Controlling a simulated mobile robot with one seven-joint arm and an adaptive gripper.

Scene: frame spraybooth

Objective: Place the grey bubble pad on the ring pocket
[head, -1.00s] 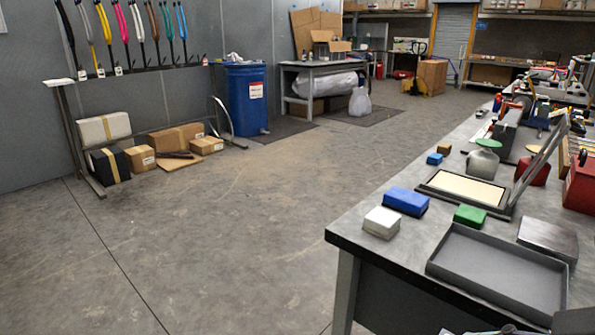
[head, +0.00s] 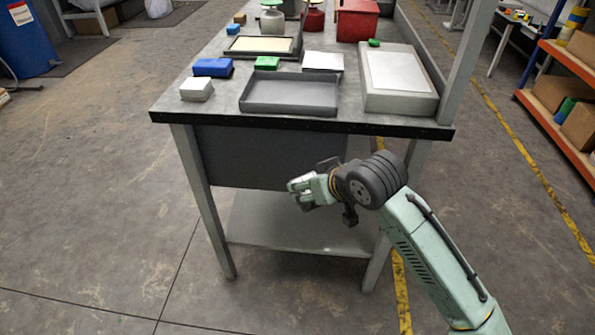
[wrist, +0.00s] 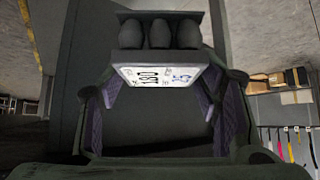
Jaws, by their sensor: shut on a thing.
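My gripper (head: 299,193) is low in front of the near edge of the workbench, below its top. In the wrist view its purple-lined fingers are closed on a dark grey pad (wrist: 160,34) with a row of 3 rounded bumps and a white label with black figures. This looks like the grey bubble pad. I cannot pick out a ring pocket in either view.
The workbench (head: 330,122) bears a dark shallow tray (head: 290,108), a light grey flat box (head: 400,103), white (head: 197,89), blue (head: 212,67) and green (head: 267,63) blocks, and a framed panel (head: 262,45). An orange rack (head: 545,125) stands right. The floor at left is open.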

